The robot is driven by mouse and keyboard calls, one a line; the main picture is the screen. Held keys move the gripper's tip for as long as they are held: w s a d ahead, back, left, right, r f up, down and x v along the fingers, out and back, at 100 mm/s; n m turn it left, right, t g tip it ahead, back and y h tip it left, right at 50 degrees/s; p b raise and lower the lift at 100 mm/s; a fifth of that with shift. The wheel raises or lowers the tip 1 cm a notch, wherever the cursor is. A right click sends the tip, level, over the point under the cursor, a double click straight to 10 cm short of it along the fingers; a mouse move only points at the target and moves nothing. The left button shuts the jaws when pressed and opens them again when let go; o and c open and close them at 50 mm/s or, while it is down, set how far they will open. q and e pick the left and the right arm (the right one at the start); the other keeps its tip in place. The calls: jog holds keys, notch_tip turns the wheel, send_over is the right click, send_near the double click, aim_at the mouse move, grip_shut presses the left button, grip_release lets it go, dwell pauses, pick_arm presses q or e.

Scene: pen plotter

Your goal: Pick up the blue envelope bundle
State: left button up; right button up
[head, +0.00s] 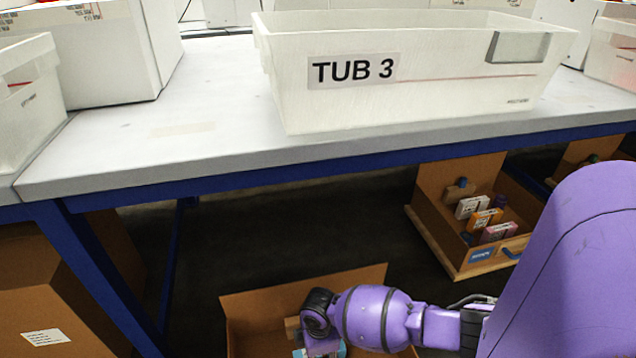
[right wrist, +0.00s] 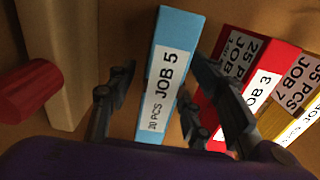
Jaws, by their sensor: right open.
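The blue envelope bundle (right wrist: 178,38) stands in a cardboard box, with a white label reading "20 PCS JOB 5". My right gripper (right wrist: 163,72) is open, with one dark finger on each side of the bundle. A narrow gap shows at the left finger; I cannot tell whether the right finger touches. In the head view my right arm reaches down from the right into the box, and a bit of light blue (head: 338,351) shows by the wrist. The fingers are hidden there. My left gripper is not in view.
Red (right wrist: 275,65) and yellow (right wrist: 308,118) bundles stand close to the right. A red cylinder (right wrist: 28,92) and a pale bar (right wrist: 55,55) lie left. The box wall (head: 340,282) sits below the table (head: 215,85), which bears a white tub (head: 440,95) marked "TUB 3".

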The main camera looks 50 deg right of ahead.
grip_shut()
jog(key=shift+r, duration=0.15)
